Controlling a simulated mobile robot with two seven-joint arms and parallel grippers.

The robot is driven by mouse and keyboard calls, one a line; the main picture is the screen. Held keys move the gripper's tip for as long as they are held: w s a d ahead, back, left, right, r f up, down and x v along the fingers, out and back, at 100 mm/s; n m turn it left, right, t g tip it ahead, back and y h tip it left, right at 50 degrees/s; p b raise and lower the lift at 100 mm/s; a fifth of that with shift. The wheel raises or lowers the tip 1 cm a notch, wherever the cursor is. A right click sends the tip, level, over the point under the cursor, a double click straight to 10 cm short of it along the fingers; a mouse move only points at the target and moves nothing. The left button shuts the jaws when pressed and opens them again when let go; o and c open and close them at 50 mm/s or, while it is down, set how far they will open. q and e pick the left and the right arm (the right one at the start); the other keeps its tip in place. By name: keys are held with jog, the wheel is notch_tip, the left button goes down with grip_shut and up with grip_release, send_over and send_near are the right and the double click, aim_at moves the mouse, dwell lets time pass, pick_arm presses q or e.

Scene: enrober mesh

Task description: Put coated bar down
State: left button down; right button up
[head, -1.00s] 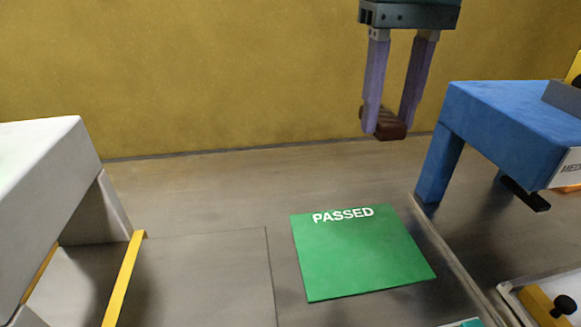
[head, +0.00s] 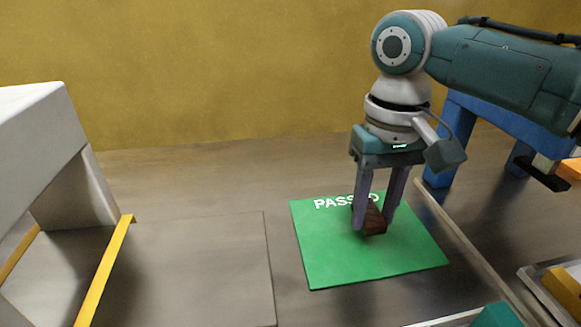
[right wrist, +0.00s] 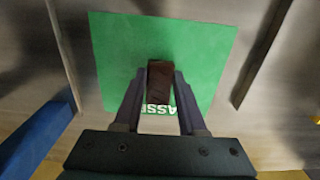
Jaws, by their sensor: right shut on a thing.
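The coated bar (head: 373,219) is a dark brown block. My right gripper (head: 372,225) is shut on it, with one finger on each side, and points down over the green mat. The bar also shows between the fingertips in the right wrist view (right wrist: 160,83). The green mat (head: 330,262) marked "PASSED" lies flat on the grey surface; the gripper and bar cover part of its lettering. The bar is over the mat's upper right part. I cannot tell whether it touches the mat. My left gripper is not in view.
A white block-like structure (head: 40,130) with a yellow strip (head: 105,270) stands at left. A blue stand (head: 440,176) is behind my right arm. A raised rail (head: 470,245) runs right of the mat. The grey surface left of the mat is clear.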

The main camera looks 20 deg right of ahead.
aim_at(372, 217)
jog(key=shift+f, duration=1.2)
jog(key=shift+f, duration=0.1)
jog(key=o, duration=1)
notch_tip(372, 217, up, 12)
jog(key=shift+r+p, duration=0.15)
jog(key=shift+p, duration=0.95)
